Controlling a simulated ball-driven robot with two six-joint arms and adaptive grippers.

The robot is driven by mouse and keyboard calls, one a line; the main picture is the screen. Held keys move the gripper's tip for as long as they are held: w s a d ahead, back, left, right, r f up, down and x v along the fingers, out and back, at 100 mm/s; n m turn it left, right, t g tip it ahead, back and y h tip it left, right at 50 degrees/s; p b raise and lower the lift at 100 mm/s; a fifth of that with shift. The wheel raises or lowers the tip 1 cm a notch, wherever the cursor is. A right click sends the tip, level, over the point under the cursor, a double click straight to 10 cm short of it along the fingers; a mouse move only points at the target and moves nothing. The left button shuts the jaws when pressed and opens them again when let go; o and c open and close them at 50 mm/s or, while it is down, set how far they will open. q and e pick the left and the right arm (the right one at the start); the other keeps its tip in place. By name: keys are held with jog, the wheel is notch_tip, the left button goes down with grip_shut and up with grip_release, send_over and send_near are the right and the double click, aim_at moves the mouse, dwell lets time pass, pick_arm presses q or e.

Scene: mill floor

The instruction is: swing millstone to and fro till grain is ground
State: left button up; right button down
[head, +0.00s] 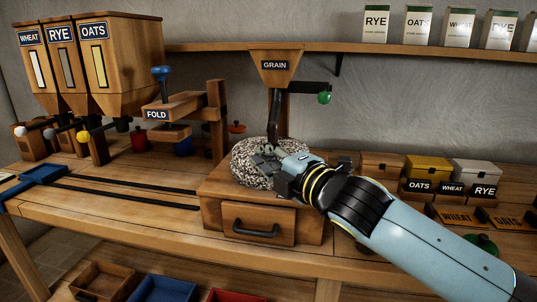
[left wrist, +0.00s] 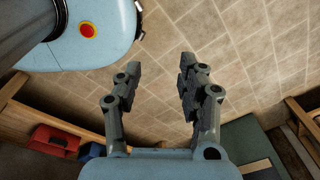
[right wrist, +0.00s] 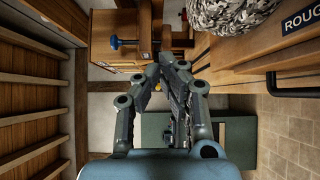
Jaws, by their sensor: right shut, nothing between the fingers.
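The millstone (head: 243,172) is a round, speckled grey stone on a wooden mill box (head: 215,207) with a drawer. It also shows at the top of the right wrist view (right wrist: 232,12). My right gripper (head: 264,157) overlaps the stone in the head view; its fingers (right wrist: 173,68) are together and empty. In the right wrist view the stone lies up and right of them. I cannot tell whether they touch it. A wooden GRAIN hopper (head: 275,66) hangs above the stone. No grain can be made out. My left gripper (left wrist: 157,82) is open and empty above the tiled floor.
WHEAT, RYE and OATS bins (head: 95,65) stand at left beside a FOLD press (head: 172,107). A green-knobbed lever (head: 324,98) sits right of the hopper. Small labelled boxes (head: 428,169) stand at right. Blue and red trays (head: 160,289) lie below the bench.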

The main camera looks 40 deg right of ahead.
aim_at(271, 137)
jog(key=w+d, duration=0.1)
jog(key=w, duration=0.1)
jog(key=w+d+p, duration=0.1)
jog(key=w, duration=0.1)
jog(key=w+d, duration=0.1)
jog(key=w, duration=0.1)
jog(key=shift+w+d+p, duration=0.2)
jog(key=shift+d+p, duration=0.1)
pick_arm(q)
jog(key=shift+w+a+r, duration=0.25)
jog(key=shift+r, duration=0.25)
jog(key=shift+w+a+r, duration=0.2)
jog(key=shift+w+r, duration=0.05)
jog(key=shift+r, duration=0.25)
